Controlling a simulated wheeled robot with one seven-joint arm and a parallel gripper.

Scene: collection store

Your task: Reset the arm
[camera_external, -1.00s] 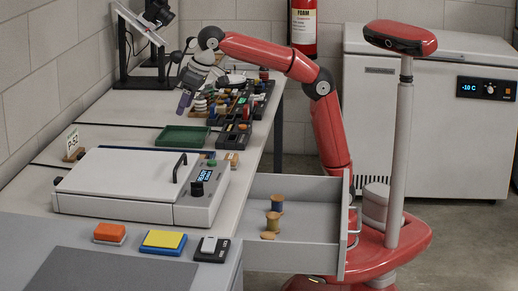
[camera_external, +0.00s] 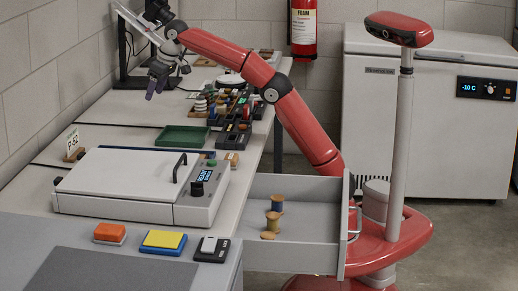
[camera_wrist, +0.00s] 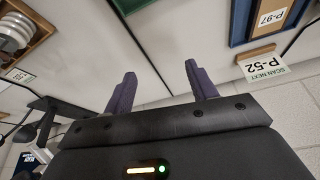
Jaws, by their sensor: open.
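My gripper (camera_external: 155,88) hangs above the back part of the bench, left of the rows of small items, with its fingers pointing down. In the wrist view its two purple fingers (camera_wrist: 163,92) stand well apart with nothing between them, so it is open and empty. My red arm (camera_external: 265,82) reaches up and left from my base, over the bench edge. The fingers appear clear of the bench and of the things on it.
A green tray (camera_external: 185,136), a white lidded device (camera_external: 115,180) and a P-52 card (camera_external: 72,141) are on the bench. A drawer (camera_external: 310,238) stands open with spools (camera_external: 274,222) inside. A freezer (camera_external: 420,130) stands behind.

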